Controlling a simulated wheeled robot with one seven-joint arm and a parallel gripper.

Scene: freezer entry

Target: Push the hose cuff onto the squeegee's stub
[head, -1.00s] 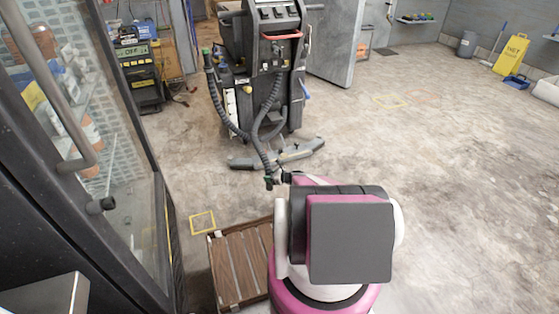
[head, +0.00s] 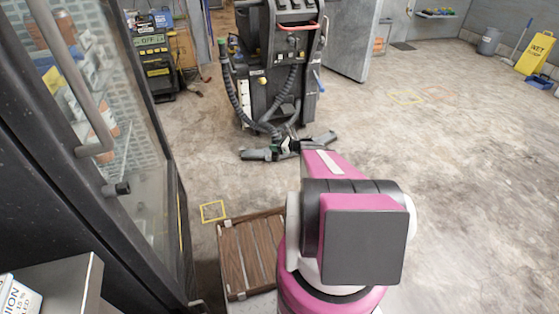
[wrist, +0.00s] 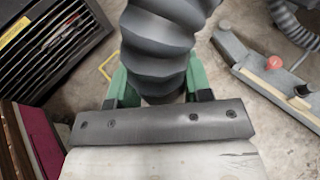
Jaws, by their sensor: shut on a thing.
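The grey corrugated hose (wrist: 165,42) fills the top middle of the wrist view. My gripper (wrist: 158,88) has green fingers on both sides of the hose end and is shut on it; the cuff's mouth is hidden. In the head view my gripper (head: 286,146) is at the middle of the squeegee (head: 258,154), and the hose (head: 247,115) runs from it up to the floor machine. In the wrist view the squeegee (wrist: 248,66) lies at the right, with a red knob (wrist: 274,62).
The dark floor machine (head: 278,65) stands behind the squeegee. A glass-door freezer (head: 130,150) is close on the left, with a wooden pallet (head: 246,262) beside my base. A second hose (wrist: 290,22) shows at the wrist view's upper right.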

